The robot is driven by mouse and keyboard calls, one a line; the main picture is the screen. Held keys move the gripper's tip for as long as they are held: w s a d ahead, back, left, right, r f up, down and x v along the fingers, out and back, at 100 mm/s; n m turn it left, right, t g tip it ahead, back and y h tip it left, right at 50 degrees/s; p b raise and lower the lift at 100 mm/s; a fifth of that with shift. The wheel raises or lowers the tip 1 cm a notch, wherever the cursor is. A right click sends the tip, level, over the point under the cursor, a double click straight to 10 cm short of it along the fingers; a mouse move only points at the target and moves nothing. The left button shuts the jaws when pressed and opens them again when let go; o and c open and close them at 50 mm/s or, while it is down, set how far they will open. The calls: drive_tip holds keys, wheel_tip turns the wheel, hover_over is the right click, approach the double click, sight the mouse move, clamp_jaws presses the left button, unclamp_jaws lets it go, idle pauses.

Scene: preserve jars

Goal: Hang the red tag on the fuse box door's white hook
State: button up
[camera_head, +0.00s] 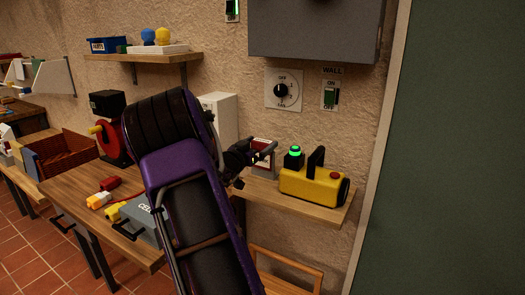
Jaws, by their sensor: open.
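My gripper (258,155) is open, small and dark in this view, above the left end of a wooden wall shelf. A small white and red item (266,146) shows right behind its fingers; I cannot tell whether it is the red tag or whether the fingers touch it. A grey wall box (315,28), which may be the fuse box, is at the top, cut off by the picture edge. No white hook can be made out on it.
The wooden shelf (300,205) holds a yellow case (308,187) with a black handle and a green-lit button. A dial (283,90) and a wall switch (330,96) are above. A workbench (75,187) with a red reel stands left. A wooden chair back (285,262) is below.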

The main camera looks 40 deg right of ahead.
drive_tip(key=c, duration=1)
wheel_tip(320, 180, up, 10)
drive_tip(key=shift+p, duration=1.15)
